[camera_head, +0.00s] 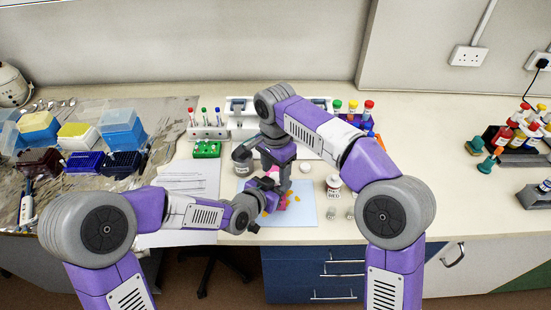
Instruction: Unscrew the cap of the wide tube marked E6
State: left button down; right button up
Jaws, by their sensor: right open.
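A wide tube with a white cap and a white label (333,184) stands upright at the right edge of the pale blue mat. Another wide vessel with a dark top and white label (242,160) stands left of my grippers. Their markings are too small to read, so I cannot tell which is E6. My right gripper (285,183) points down over the mat, open. My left gripper (266,190) reaches in from the left, close beside it. The two overlap in this view, so the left jaws and anything between them are unclear.
The pale blue mat (302,212) bears small pink and orange pieces. A white round object (305,168) lies behind it. A rack with capped tubes (208,132), a green block (207,149) and papers (188,180) are left.

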jog(key=shift+f, duration=0.6)
grip_shut()
jog(key=shift+n, duration=1.7)
jog(key=shift+o, duration=0.2)
grip_release()
